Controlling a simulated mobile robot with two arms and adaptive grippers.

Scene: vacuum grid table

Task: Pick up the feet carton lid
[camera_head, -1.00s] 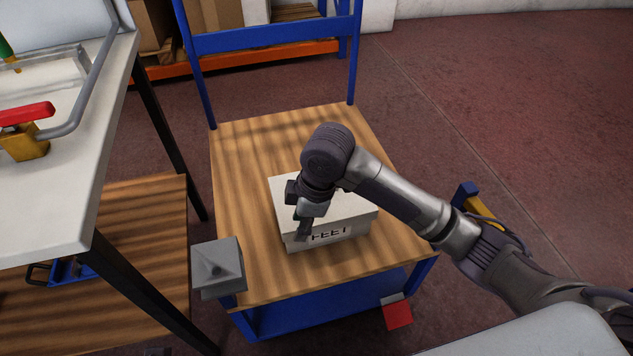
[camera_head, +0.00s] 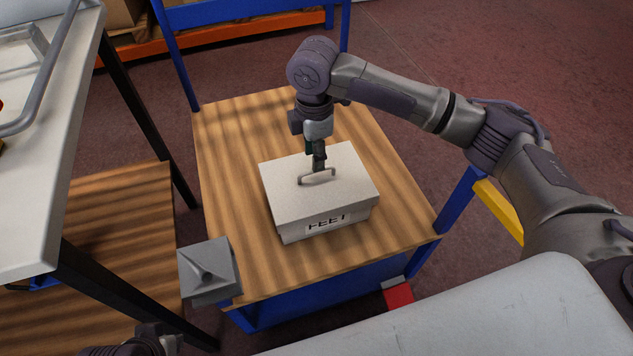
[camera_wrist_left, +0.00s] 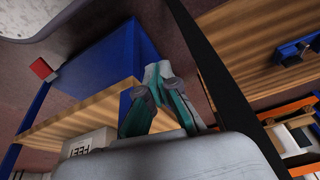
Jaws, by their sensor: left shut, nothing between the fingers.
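The white feet carton (camera_head: 290,229) stands on the wooden cart top, with a "FEET" label on its front. Its white lid (camera_head: 285,204) sits on it and has a thin handle (camera_head: 330,178) on top. My right gripper (camera_head: 318,166) points down at the handle, its fingertips at or just behind it. I cannot tell whether they are closed around it. My left gripper (camera_head: 162,340) shows only partly at the bottom left, away from the carton. In the left wrist view its fingers (camera_wrist_left: 158,75) are shut and empty, and part of the carton (camera_wrist_left: 88,143) shows.
The wooden cart top (camera_head: 230,180) has free room around the carton. A grey bracket (camera_head: 210,272) is at its front left corner, and a blue frame (camera_head: 175,50) rises at the back. A white-topped table (camera_head: 50,170) stands at the left.

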